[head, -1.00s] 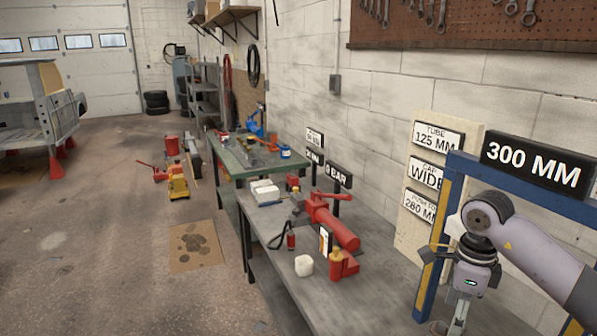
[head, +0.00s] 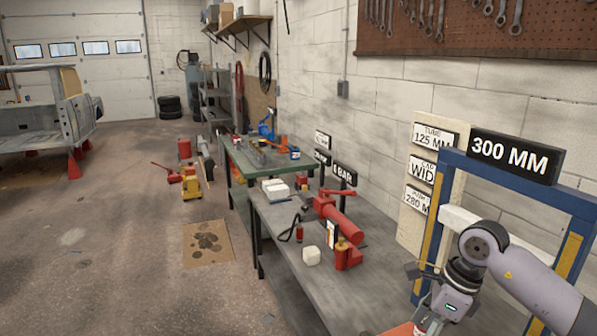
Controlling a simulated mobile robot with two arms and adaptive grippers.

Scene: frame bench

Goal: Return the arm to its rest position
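My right arm comes in from the lower right, in front of the blue press frame (head: 437,192) with the "300 MM" sign (head: 515,158). Its gripper (head: 432,324) points down at the bottom edge, low beside the frame's left post. The fingertips are mostly cut off, so I cannot tell whether they are open or hold anything. My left gripper is not in view.
A grey bench (head: 375,286) holds a red hydraulic pump (head: 340,222), a white block (head: 311,256) and a red bottle-like part (head: 347,256). A board with size signs (head: 411,232) stands behind. The floor (head: 120,270) at left is mostly clear.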

